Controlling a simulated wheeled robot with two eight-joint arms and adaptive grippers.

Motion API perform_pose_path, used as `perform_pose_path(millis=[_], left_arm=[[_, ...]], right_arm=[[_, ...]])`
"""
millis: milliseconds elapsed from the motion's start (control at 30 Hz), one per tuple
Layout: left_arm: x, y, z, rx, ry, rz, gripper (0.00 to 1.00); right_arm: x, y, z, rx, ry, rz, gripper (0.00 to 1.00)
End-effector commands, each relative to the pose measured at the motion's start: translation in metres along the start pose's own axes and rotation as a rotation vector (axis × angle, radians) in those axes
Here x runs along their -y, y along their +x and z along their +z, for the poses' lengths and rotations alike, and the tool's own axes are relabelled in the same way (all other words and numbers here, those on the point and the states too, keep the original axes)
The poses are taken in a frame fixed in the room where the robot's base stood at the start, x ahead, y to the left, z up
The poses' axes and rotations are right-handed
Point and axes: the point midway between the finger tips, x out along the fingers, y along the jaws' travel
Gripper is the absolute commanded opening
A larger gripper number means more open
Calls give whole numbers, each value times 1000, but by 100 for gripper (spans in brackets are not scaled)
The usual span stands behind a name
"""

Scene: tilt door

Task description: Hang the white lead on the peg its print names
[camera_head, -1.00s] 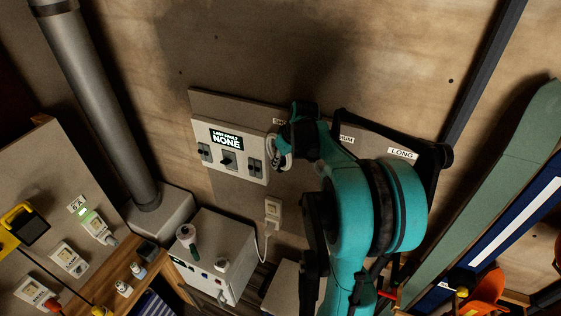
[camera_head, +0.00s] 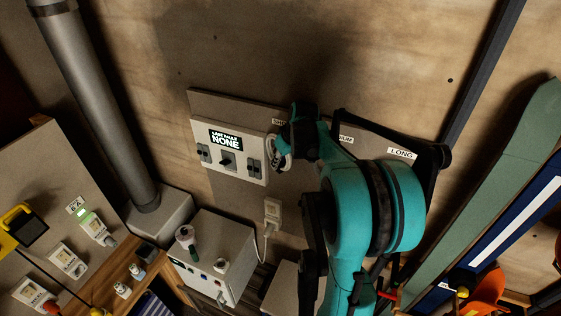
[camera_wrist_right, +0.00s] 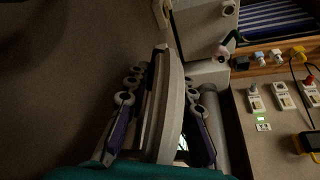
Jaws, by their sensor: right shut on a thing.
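The white lead (camera_head: 276,158) is a small coil beside the right edge of the white switch panel. My right gripper (camera_head: 287,150) is shut on it, close in front of the wall board; I cannot tell whether the coil touches the board or a peg. In the right wrist view a pale curved band (camera_wrist_right: 168,105) lies between my gripper's fingers (camera_wrist_right: 160,95). The wall board has a LONG label (camera_head: 402,153). Two other labels are partly hidden by my gripper and arm, reading "SH" and "UM". The pegs are hidden. The print on the lead is not readable. My left gripper is not in view.
The switch panel (camera_head: 229,151) has a display reading "LAST FAULT NONE". Below it are a wall socket (camera_head: 272,212) with a plug and cord, and a grey box (camera_head: 213,255) with a green-handled item. A grey pipe (camera_head: 105,110) stands left. Green and blue boards lean right.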

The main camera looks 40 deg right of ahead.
Motion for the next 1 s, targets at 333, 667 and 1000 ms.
perform_pose_path(millis=[333,667,1000], left_arm=[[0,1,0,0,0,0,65],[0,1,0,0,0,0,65],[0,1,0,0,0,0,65]], right_arm=[[0,1,0,0,0,0,48],[0,-9,0,0,0,0,48],[0,-79,1,0,1,0,48]])
